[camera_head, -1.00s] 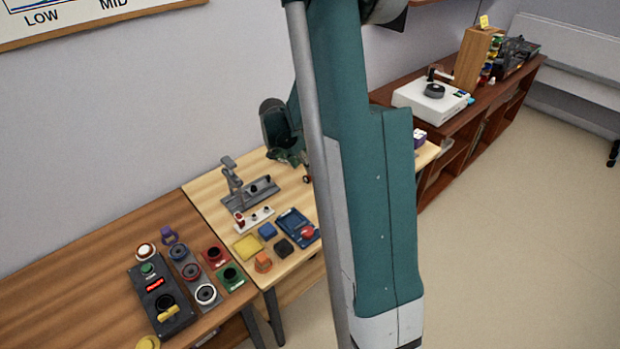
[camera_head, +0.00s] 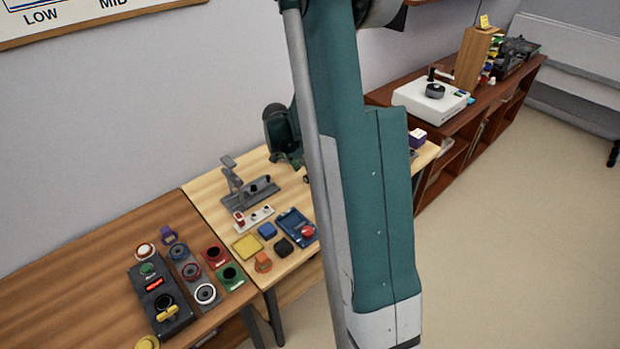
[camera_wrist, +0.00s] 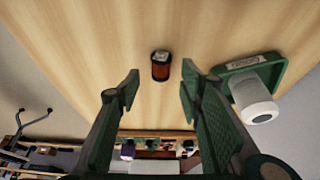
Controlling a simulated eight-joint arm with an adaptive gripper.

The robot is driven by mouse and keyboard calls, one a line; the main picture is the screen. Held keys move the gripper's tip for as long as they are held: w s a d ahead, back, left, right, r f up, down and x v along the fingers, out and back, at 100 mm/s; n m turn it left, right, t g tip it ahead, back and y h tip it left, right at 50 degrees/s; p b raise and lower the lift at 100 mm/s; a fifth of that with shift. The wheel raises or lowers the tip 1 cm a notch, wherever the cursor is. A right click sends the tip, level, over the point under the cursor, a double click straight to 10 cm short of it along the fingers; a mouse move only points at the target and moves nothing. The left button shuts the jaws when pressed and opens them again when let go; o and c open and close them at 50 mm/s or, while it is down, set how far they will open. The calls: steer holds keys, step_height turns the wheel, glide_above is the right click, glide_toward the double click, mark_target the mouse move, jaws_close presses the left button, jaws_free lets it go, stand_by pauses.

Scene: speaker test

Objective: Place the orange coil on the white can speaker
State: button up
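In the wrist view, a small orange-brown coil (camera_wrist: 160,67) with dark ends and a silvery top stands on the pale wooden table, just beyond my gripper (camera_wrist: 158,88). My gripper is open, its two green fingers spread with nothing between the tips. The coil lies roughly in line with the gap. To the right, a white can-shaped cylinder (camera_wrist: 256,103) is at a green labelled tray (camera_wrist: 228,74); I cannot tell whether it is the white can speaker. In the head view, my arm hides the coil and gripper.
In the head view, a grey lever stand (camera_head: 250,192), a blue panel with a red button (camera_head: 296,226), a yellow block (camera_head: 246,246) and an orange piece (camera_head: 263,262) occupy the pale table. A black control box (camera_head: 160,300) is at left, a white turntable box (camera_head: 428,98) behind right.

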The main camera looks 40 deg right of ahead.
steer(key=shift+b+x, duration=0.65)
steer(key=shift+x, duration=1.95)
steer(key=shift+w+d, duration=0.1)
steer(key=shift+d, duration=0.05)
steer(key=c, duration=1)
steer(key=shift+r, duration=0.2)
steer(key=shift+r+p, duration=1)
steer(key=shift+r, duration=3.9)
